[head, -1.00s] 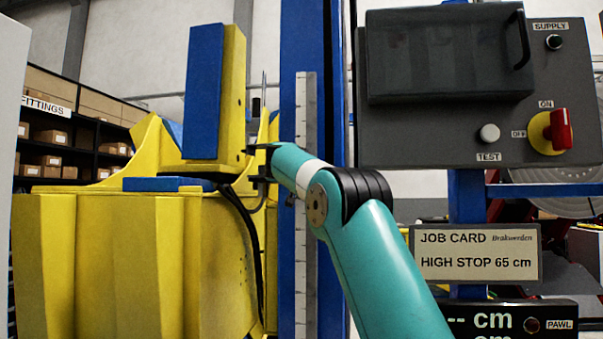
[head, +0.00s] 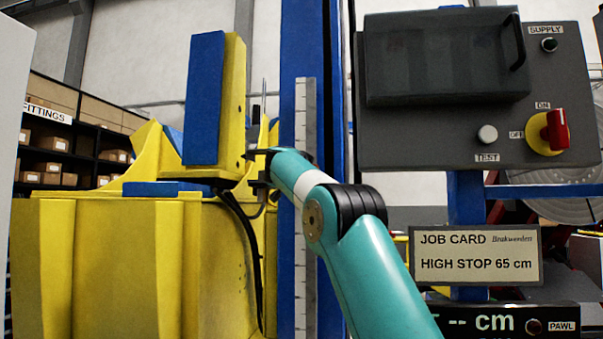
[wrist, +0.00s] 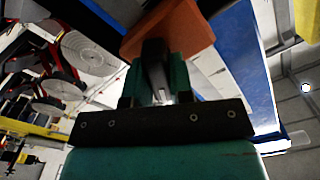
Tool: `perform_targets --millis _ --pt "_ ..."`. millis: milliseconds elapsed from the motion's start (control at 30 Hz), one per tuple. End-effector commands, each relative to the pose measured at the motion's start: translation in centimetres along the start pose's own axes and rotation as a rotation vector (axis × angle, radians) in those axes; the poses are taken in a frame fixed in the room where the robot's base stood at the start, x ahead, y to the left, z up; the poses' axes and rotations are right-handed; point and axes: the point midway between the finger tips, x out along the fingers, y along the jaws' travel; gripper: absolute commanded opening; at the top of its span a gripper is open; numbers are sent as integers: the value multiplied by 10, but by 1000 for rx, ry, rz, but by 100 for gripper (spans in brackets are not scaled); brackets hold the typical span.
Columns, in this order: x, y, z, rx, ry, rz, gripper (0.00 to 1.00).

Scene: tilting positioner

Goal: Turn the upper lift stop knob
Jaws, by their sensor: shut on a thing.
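In the wrist view, my gripper (wrist: 158,70) has its two teal fingers closed on a dark knob (wrist: 155,50). The knob is largely hidden between the fingers. It stands in front of an orange block (wrist: 180,28), which appears to be the stop, beside a blue post (wrist: 240,70). In the head view, my arm reaches up to the blue post (head: 288,250) with its pale scale (head: 306,130). There my arm hides the fingertips, the knob and the orange block. The job card (head: 475,254) reads HIGH STOP 65 cm. The display (head: 495,320) shows dashes before cm.
The yellow positioner (head: 130,265) with blue pads fills the left, close to my arm's end. A dark cable (head: 243,225) hangs beside it. The grey control box (head: 430,135) at right carries a TEST button (head: 487,134) and a red switch (head: 556,130).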

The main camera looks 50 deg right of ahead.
Motion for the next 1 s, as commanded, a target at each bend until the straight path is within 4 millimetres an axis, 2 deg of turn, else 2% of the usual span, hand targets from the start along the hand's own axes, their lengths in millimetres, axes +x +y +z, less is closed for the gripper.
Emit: perform_targets --millis 33,267,300,400,800,867,1000 --pt "4 6 4 -2 -5 13 0" --pt "4 6 4 -3 -5 13 0" --pt "4 6 4 -3 -5 14 26" --pt "4 6 4 -3 -5 14 47" --pt "-2 1 3 -1 -3 2 47" --pt "-6 1 3 0 -2 0 47" --pt "-30 2 6 0 -2 -2 47"
